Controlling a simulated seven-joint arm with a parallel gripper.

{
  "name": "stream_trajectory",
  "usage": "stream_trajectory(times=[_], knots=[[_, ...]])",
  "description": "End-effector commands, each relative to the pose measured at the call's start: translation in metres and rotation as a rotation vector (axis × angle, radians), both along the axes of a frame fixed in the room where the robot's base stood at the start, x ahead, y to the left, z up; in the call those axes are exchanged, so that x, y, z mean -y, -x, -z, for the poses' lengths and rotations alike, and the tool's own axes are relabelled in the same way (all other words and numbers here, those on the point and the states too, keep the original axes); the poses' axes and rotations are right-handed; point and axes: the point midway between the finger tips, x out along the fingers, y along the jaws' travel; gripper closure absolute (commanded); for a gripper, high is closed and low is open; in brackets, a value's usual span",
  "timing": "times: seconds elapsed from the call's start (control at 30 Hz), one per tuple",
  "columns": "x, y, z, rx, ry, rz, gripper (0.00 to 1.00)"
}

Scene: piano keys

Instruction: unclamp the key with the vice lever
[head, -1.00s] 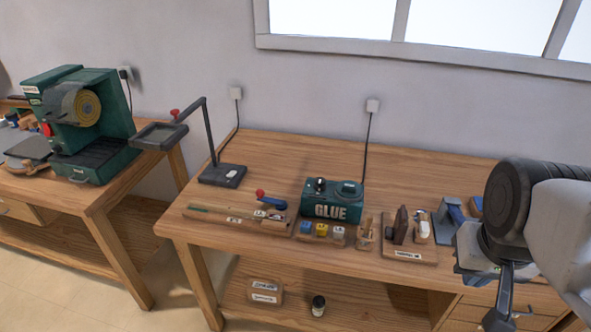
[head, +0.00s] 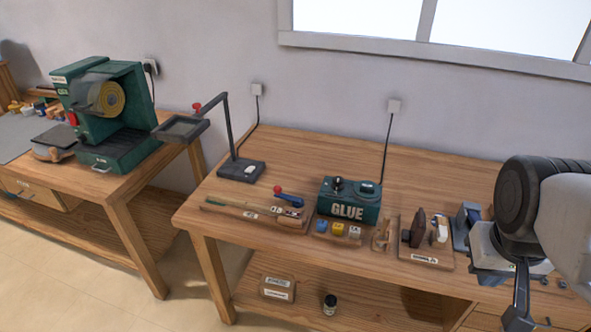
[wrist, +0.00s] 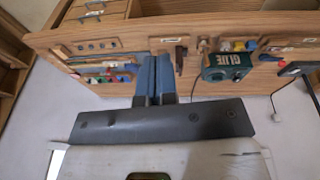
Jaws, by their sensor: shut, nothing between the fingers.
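The wooden piano key (head: 235,207) lies lengthwise on a wooden board (head: 218,212) at the left front of the workbench. At the board's right end is a small vice with a blue lever (head: 290,200) that has a red knob. The key's right end is at this vice; the exact clamping is too small to tell. My gripper (head: 517,322) is at the lower right of the head view, far to the right of the lever. In the wrist view its two blue fingers (wrist: 154,80) are together and empty, apart from the key and lever.
A green glue machine (head: 348,200) stands right of the vice, with small coloured blocks (head: 338,229) before it. A wooden stand (head: 427,245) is farther right. A dark lamp-like stand (head: 240,168) rises behind the key. The back of the bench is mostly clear.

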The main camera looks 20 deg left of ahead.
Motion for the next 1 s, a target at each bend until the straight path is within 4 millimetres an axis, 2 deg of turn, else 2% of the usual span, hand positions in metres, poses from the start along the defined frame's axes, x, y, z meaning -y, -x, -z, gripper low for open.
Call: stream_trajectory(times=[0.57, 1.0], knots=[[-0.035, -0.078, 0.014, -0.132, 0.296, -0.432, 1.0], [-0.088, -0.142, 0.032, -0.218, 0.545, -0.79, 1.0]])
